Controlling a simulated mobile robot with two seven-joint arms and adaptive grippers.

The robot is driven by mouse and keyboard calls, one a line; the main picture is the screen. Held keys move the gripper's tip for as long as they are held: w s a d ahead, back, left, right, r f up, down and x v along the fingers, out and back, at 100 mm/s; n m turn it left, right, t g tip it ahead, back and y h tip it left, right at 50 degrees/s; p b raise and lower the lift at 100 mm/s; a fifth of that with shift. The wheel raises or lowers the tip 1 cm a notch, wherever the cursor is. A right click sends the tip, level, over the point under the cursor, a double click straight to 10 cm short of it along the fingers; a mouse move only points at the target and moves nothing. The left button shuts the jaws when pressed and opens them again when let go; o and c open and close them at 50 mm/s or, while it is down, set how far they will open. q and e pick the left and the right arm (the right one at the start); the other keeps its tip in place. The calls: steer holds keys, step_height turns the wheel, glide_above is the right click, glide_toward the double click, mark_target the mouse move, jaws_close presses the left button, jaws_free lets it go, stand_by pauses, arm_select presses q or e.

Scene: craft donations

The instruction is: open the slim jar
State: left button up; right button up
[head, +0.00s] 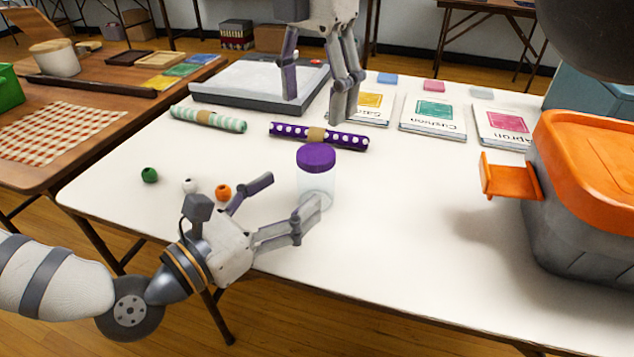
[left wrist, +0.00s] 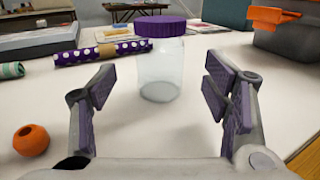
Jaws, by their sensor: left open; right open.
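The slim jar (head: 317,177) is clear, with a purple lid (head: 316,157) on top, and stands upright on the white table. In the left wrist view the jar (left wrist: 161,70) stands straight ahead, beyond my open fingers, with its purple lid (left wrist: 160,26) on. My left gripper (head: 287,208) is open and empty, low over the table just left of and in front of the jar. My right gripper (head: 316,110) is open and empty, pointing down above and behind the lid, apart from it. It hides part of the table behind the jar.
A purple dotted roll (head: 345,139) lies behind the jar, and a green striped roll (head: 208,119) farther left. Green (head: 149,175), white (head: 189,186) and orange (head: 223,191) beads lie left. A grey bin with an orange lid (head: 590,150) stands right. Table between jar and bin is clear.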

mark_target(304, 184)
arm_select(q)
steer(key=x, duration=0.6)
steer(key=shift+w+d, duration=0.15)
arm_select(e)
steer(key=shift+w, duration=0.1)
arm_select(q)
steer(key=shift+c, duration=0.5)
